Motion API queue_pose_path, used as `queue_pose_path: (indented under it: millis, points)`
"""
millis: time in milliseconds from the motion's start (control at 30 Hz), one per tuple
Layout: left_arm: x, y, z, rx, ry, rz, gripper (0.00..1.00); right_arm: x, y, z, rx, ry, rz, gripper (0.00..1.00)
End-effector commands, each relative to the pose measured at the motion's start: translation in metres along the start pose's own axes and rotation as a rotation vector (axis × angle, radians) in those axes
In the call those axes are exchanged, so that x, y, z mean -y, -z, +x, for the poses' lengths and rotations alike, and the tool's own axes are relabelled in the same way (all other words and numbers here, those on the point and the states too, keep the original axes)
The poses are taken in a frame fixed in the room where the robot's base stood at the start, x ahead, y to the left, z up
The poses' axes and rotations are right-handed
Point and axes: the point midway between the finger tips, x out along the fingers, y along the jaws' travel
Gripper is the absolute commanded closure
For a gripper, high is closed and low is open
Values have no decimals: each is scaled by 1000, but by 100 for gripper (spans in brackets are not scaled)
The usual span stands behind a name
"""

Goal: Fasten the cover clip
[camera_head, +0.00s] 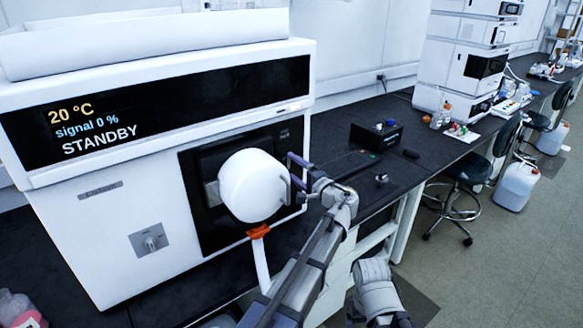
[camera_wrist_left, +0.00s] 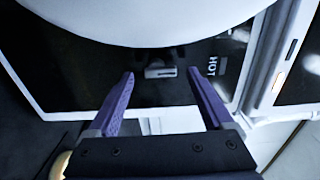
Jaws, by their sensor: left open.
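A white rounded cover (camera_head: 250,186) stands out from the dark front panel of the instrument. It also fills the top of the left wrist view (camera_wrist_left: 150,22). Under its edge in the wrist view is a small grey latch-like part (camera_wrist_left: 160,72), which looks like the cover clip; I cannot tell whether it is fastened. My left gripper (camera_head: 293,180) is at the right side of the cover. Its purple fingers are open, and in the wrist view the gripper (camera_wrist_left: 161,76) has the small part between its fingertip lines, apart from both fingers. My right gripper is not in view.
The white instrument (camera_head: 100,240) has a display reading 20 °C, signal 0 %, STANDBY. An orange piece (camera_head: 258,231) with a white tube hangs below the cover. A HOT label (camera_wrist_left: 212,65) is beside the right finger. A black box (camera_head: 376,135) stands on the dark bench behind.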

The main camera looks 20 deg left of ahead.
Motion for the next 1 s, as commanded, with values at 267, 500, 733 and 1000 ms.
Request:
queue_pose_path:
  millis: [267,500,733,1000]
  points:
    - [0,-1,-47,-2,0,0,15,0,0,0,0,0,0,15]
    - [0,0,-62,0,-1,-1,15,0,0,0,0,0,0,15]
    - [0,0,-63,0,0,-1,15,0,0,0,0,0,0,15]
    - [0,0,-47,1,0,0,15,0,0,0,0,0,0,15]
